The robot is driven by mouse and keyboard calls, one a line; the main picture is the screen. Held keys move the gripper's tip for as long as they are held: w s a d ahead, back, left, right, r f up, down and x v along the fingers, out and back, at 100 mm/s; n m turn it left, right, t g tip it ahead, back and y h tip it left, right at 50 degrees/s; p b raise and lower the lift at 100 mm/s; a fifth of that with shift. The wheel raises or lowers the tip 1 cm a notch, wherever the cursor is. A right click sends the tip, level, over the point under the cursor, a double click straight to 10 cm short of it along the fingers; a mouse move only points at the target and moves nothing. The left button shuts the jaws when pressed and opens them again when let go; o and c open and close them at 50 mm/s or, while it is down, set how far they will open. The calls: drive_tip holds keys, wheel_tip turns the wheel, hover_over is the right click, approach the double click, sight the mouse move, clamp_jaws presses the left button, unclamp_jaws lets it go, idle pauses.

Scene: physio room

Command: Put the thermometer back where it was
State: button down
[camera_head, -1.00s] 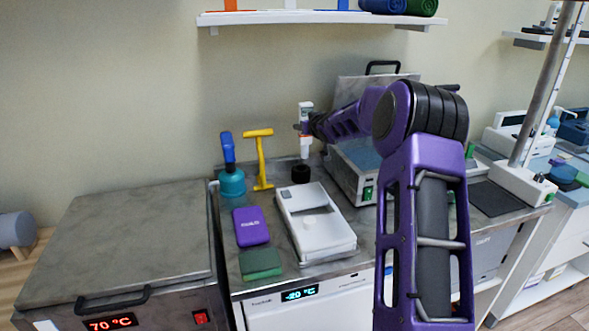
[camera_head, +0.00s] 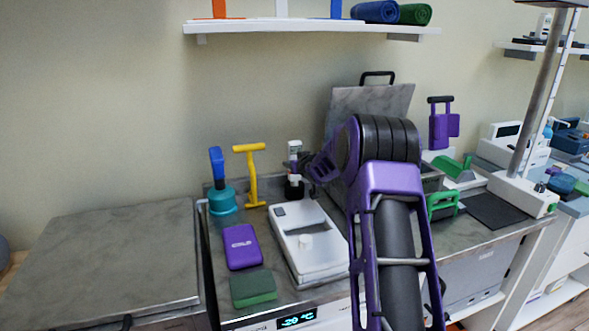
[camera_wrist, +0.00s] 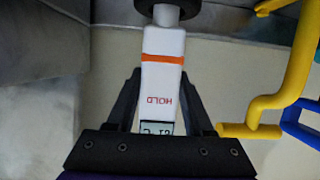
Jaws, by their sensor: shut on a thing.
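The thermometer is white with an orange band, a small display and "HOLD" lettering. In the head view the thermometer (camera_head: 295,147) is upright above the black round holder (camera_head: 294,191), its lower end at the holder's top. My gripper (camera_wrist: 162,100) is shut on the thermometer around its display end, which also shows in the wrist view (camera_wrist: 163,72). There its narrow white tip meets the dark holder (camera_wrist: 168,5). How deep the tip sits in it I cannot tell. In the head view my arm partly hides the gripper.
In front are a white device (camera_head: 308,245), a purple pack (camera_head: 241,246) and a green sponge (camera_head: 253,288). A raised metal lid (camera_head: 372,105) is behind my arm.

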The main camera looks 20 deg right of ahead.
drive_tip(key=shift+f, duration=0.15)
drive_tip(key=shift+f, duration=0.15)
drive_tip(key=shift+c, duration=1.4)
unclamp_jaws()
drive_tip(key=v, duration=1.2)
drive_tip(key=shift+p, duration=0.3)
